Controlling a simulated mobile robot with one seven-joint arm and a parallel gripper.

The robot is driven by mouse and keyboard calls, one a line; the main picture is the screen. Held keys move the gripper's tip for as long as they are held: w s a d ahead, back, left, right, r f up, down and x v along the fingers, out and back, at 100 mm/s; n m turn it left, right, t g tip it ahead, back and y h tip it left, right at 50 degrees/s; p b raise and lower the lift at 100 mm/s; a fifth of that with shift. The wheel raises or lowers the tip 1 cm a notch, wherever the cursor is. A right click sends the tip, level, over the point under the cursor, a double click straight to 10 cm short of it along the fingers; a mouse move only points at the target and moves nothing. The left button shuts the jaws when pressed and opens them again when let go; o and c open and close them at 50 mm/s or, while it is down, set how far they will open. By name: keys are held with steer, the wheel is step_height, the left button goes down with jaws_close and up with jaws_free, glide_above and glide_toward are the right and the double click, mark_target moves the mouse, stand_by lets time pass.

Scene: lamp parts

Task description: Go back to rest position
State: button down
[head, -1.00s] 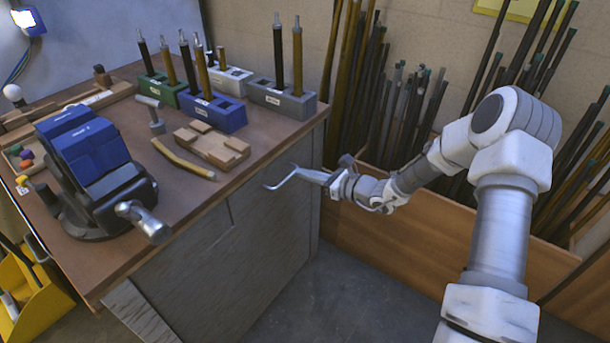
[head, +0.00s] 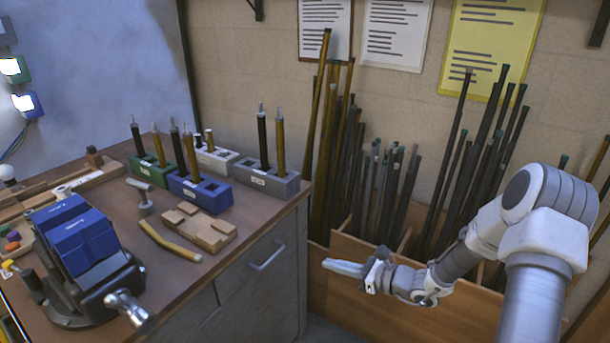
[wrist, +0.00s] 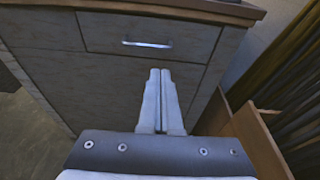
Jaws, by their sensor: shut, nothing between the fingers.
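My gripper (head: 345,268) is at the centre right of the head view, off the bench's right side and in front of the wooden bin of rods. Its fingers are together with nothing between them. In the wrist view the gripper (wrist: 160,75) shows its two pale fingers side by side, pointing toward the grey cabinet front (wrist: 80,70). A drawer with a metal handle (head: 267,255) lies left of the fingers in the head view. The fingers look apart from it.
The bench (head: 190,280) holds a blue-jawed vise (head: 85,245), a curved brass tube (head: 170,243), a wooden block (head: 198,228), a hammer-like tool (head: 143,196), and green, blue, white and grey holders with rods. A wooden bin (head: 345,250) with many rods stands behind my arm.

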steer(key=s+a+r+n+g+h, duration=0.45)
steer(key=s+r+n+g, duration=0.35)
steer(key=s+r+n, duration=0.55)
steer(key=s+d+r+n+t+h, duration=0.2)
steer(key=s+d+r+n+h, duration=0.3)
steer(key=s, duration=0.3)
steer(key=s+d+r+n+t+h, duration=0.3)
steer(key=s+r+n, duration=0.3)
steer(key=s, duration=0.2)
step_height(320, 180, up, 18)
steer(key=p, duration=1.9)
steer(key=shift+w+d+r, duration=0.2)
steer(key=shift+w+r, duration=0.05)
